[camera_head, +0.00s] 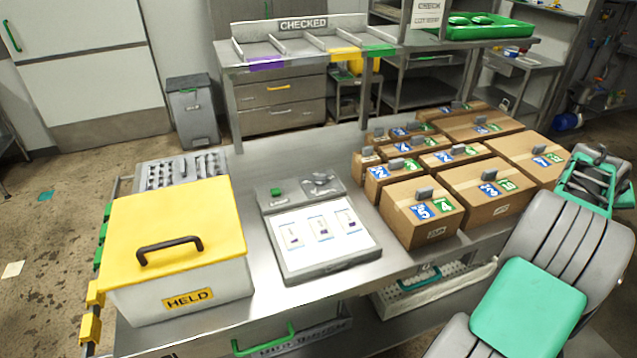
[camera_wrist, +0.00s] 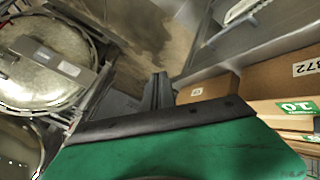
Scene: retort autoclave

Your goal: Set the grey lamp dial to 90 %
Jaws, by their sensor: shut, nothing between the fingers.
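A grey light-box (camera_head: 318,262) stands on the steel table, with a white lit face carrying three small pictured cards. On its back ledge are a green button (camera_head: 276,192) and a grey knob-like part (camera_head: 320,183), which seems to be the lamp dial; its marks and setting are too small to read. My gripper (camera_wrist: 160,92) shows in the wrist view, shut and empty, with dark fingers beyond a green body. It is off to the right of the light-box, beyond the cartons, touching neither it nor the dial. The wrist view does not show the dial.
A yellow-lidded HELD bin (camera_head: 190,240) stands left of the light-box. Several brown cartons (camera_head: 423,212) with grey clips and numbered labels stand to its right. Behind is a CHECKED rack (camera_head: 300,45). A round metal vessel door (camera_wrist: 45,65) shows in the wrist view.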

